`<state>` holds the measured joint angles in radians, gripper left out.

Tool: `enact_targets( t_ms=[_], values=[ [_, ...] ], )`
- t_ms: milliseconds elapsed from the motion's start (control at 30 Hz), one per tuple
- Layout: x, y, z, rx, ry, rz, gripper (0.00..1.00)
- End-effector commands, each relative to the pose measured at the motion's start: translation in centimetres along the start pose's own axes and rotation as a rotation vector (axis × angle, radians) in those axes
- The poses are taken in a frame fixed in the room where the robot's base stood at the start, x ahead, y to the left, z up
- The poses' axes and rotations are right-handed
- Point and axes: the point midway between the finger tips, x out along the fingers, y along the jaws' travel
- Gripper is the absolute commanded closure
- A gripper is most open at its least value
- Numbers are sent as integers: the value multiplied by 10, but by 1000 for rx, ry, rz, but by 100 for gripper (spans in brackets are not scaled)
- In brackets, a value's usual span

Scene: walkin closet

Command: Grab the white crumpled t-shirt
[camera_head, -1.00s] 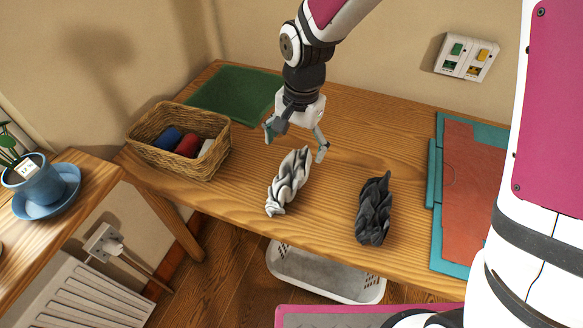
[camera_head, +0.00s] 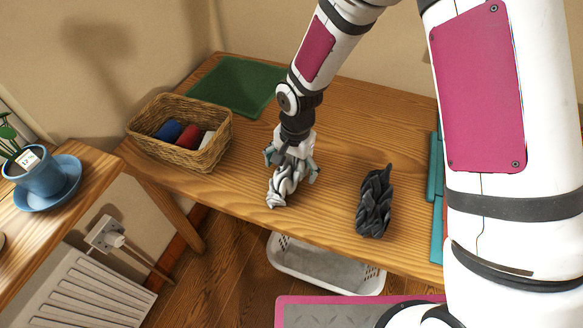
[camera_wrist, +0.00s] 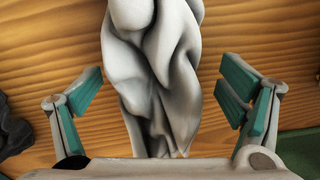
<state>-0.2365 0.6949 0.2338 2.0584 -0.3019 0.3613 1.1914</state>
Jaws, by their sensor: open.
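The white crumpled t-shirt (camera_head: 284,184) lies on the wooden table in front of the wicker basket's right side. My gripper (camera_head: 292,172) is down over its far end, fingers spread to either side. In the wrist view the t-shirt (camera_wrist: 158,75) runs between the two green-padded fingers of my gripper (camera_wrist: 160,98). There is a gap between the cloth and each finger, so the gripper is open and not closed on it. The t-shirt's far end is partly hidden by the gripper in the head view.
A dark crumpled cloth (camera_head: 375,203) lies to the right on the table (camera_head: 330,215). A wicker basket (camera_head: 216,150) with rolled cloths stands to the left, and a green folded cloth (camera_head: 235,85) lies behind. A white laundry basket (camera_head: 330,284) is below the table's front edge.

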Motion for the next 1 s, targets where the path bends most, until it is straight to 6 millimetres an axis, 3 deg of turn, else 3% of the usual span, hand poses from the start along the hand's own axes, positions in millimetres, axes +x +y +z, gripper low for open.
enact_targets(
  t_ms=[200, 400, 467, 767, 1000],
  values=[
    [0, 0, 0, 0, 1, -1, 11],
    [0, 0, 0, 0, 1, -1, 56],
    [0, 0, 0, 0, 1, -1, 67],
    [-2, -1, 0, 0, 2, -2, 67],
    [-38, -4, -2, 0, 5, -5, 67]
  ],
)
